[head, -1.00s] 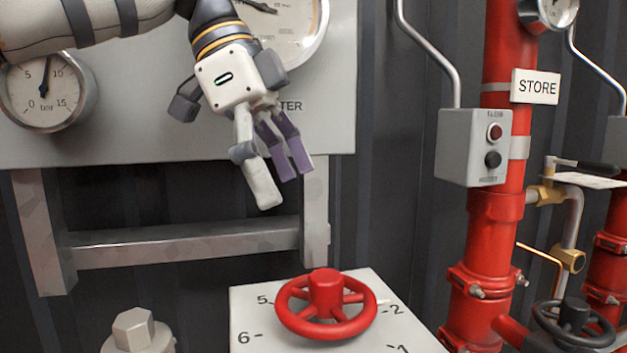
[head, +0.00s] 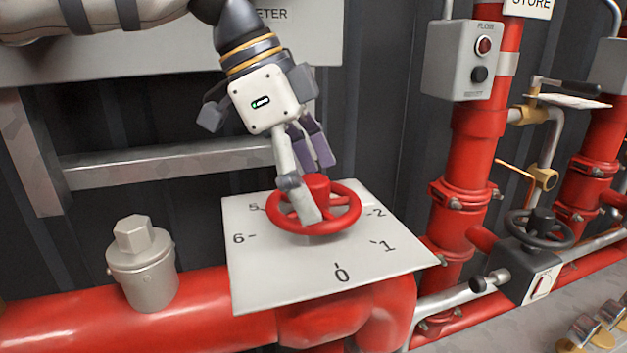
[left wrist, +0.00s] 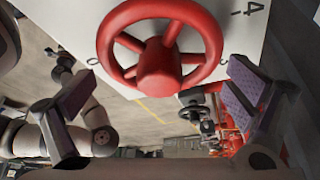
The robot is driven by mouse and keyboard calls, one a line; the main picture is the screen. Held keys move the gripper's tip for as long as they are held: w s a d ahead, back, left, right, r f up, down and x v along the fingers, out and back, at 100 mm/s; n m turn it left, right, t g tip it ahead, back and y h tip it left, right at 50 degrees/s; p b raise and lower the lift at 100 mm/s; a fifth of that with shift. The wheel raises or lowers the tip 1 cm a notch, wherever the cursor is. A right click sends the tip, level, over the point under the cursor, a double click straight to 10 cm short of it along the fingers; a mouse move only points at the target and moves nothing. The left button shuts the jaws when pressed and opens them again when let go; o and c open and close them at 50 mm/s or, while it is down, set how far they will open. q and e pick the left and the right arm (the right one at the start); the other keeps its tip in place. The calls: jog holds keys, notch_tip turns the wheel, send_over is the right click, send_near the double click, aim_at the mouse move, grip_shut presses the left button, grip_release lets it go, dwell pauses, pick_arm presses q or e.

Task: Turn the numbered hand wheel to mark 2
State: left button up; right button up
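The red hand wheel (head: 345,222) sits on a pale square plate (head: 275,285) marked with numbers; 0, 1, 2, 5 and 6 are readable in the head view. The mark 2 (head: 379,213) is right of the wheel. My left gripper (head: 314,190) reaches down over the wheel, one pale finger in front of its left part. In the left wrist view the wheel (left wrist: 158,70) lies between the two spread fingers, slightly beyond them; I cannot tell whether they touch it. No pointer on the wheel is clear to me.
A grey bolt-headed fitting (head: 140,265) stands left of the plate on a red pipe (head: 100,320). Red upright pipes, a grey switch box (head: 462,60) and a black hand wheel (head: 540,228) are to the right. A grey frame bar (head: 150,162) runs behind.

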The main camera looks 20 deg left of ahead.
pick_arm(q)
jog(key=c, duration=0.9)
jog(key=shift+w+f, duration=0.1)
jog(key=shift+f, duration=0.15)
jog(key=shift+c, duration=1.1)
jog(key=shift+o, duration=0.7)
jog(key=shift+f, duration=0.2)
jog(key=o, duration=1.3)
jog(key=shift+s, duration=0.2)
jog(key=shift+r, duration=0.25)
